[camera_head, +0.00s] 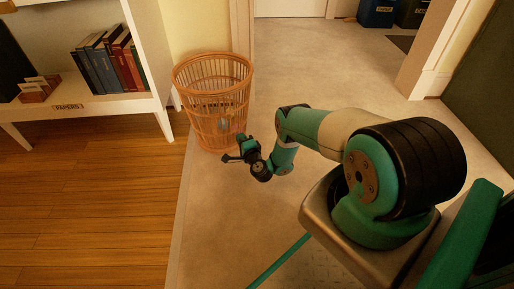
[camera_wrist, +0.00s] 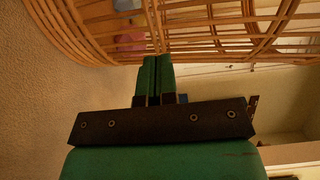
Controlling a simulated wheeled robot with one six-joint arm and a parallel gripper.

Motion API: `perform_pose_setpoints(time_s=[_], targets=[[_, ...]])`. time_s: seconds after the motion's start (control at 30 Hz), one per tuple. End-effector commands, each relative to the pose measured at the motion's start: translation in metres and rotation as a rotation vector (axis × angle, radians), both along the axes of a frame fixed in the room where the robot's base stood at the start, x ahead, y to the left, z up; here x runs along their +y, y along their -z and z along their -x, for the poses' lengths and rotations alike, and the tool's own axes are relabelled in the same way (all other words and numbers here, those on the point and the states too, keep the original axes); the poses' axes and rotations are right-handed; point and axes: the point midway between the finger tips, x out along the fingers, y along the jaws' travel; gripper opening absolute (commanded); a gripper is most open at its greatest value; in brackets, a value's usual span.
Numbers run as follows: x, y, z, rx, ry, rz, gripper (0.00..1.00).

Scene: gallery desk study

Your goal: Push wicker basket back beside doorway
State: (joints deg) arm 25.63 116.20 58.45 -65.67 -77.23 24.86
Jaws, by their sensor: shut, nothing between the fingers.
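The orange-brown wicker basket (camera_head: 212,98) stands upright on the pale floor, just beside the white shelf unit and in front of the wall next to the doorway. Something small shows through its slats. My gripper (camera_head: 228,158) is low at the basket's front right side. In the wrist view the basket's slats (camera_wrist: 215,22) fill the top, and my gripper's shut fingers (camera_wrist: 157,62) point at them, very near or touching; I cannot tell which. The doorway (camera_head: 290,8) opens behind and to the right of the basket.
A white shelf (camera_head: 95,106) with books (camera_head: 110,62) stands close on the basket's left. Wooden floor (camera_head: 85,190) meets the pale floor (camera_head: 300,75) along an edge. Dark blue bins (camera_head: 376,12) stand far back.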

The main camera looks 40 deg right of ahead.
Motion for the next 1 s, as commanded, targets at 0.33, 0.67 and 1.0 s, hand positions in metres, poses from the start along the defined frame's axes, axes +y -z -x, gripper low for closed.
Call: perform_pose_setpoints(time_s=[0.33,0.67,1.0], targets=[[0.016,-0.006,0.066,0.003,0.001,-0.002,0.00],[0.024,-0.002,0.097,0.000,-0.001,-0.001,0.00],[0.025,0.000,0.097,0.001,-0.002,-0.001,0.00]])
